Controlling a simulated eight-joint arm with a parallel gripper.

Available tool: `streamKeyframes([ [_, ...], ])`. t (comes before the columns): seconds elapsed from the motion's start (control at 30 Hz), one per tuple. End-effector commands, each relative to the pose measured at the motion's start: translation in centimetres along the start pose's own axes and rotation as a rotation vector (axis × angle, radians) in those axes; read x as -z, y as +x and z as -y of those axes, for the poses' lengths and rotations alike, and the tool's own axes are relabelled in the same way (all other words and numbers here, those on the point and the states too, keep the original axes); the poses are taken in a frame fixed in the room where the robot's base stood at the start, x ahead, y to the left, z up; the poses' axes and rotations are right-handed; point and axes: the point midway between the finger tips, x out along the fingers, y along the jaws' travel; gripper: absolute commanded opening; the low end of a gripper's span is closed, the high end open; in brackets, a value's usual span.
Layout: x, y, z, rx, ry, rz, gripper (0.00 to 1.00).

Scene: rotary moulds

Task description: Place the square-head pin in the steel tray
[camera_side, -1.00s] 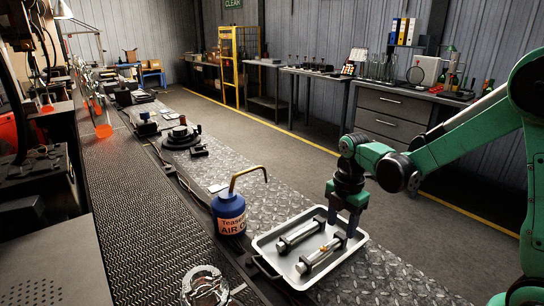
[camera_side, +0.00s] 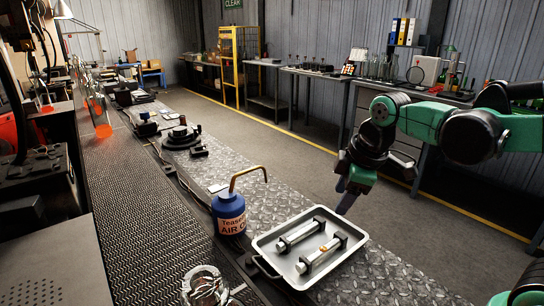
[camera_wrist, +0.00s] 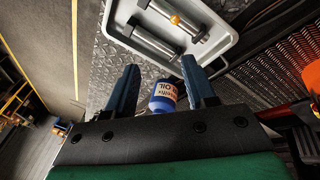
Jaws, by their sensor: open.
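The steel tray (camera_side: 280,264) lies on the bench in the side view, and its inside also shows in the wrist view (camera_wrist: 222,12). Two silver pins with dark blocky ends lie side by side in it: a plain one (camera_side: 298,236) and one with an orange mark (camera_side: 318,256). Both also show in the wrist view, the plain one (camera_wrist: 153,40) and the marked one (camera_wrist: 188,24). I cannot tell which has the square head. My gripper (camera_side: 344,208) is open and empty, tilted above the tray's far right edge.
A blue air-tool oil can (camera_side: 229,214) with a bent brass spout stands just left of the tray. Black round fixtures (camera_side: 181,137) sit farther back on the bench. A glass jar (camera_side: 204,287) stands in front. Patterned metal plate right of the tray is clear.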

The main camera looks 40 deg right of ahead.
Motion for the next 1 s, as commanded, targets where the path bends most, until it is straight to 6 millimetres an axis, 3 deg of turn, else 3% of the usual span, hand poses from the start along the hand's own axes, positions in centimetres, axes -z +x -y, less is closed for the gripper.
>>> streamKeyframes([
  [0.1, 0.2, -0.1, 1.9, -0.064, 0.324, -0.117, 0.49],
  [0.2, 0.4, -0.1, 2.9, -0.079, 0.538, -0.204, 0.49],
  [0.4, 0.6, 0.0, 3.7, -0.073, 0.734, -0.287, 0.49],
  [0.63, 0.6, 0.0, 3.7, -0.072, 0.745, -0.290, 0.52],
  [0.8, 1.2, -0.8, 2.9, -0.073, 0.669, -0.256, 1.00],
  [1.0, 4.2, -4.0, -0.7, -0.030, 0.252, -0.091, 1.00],
])
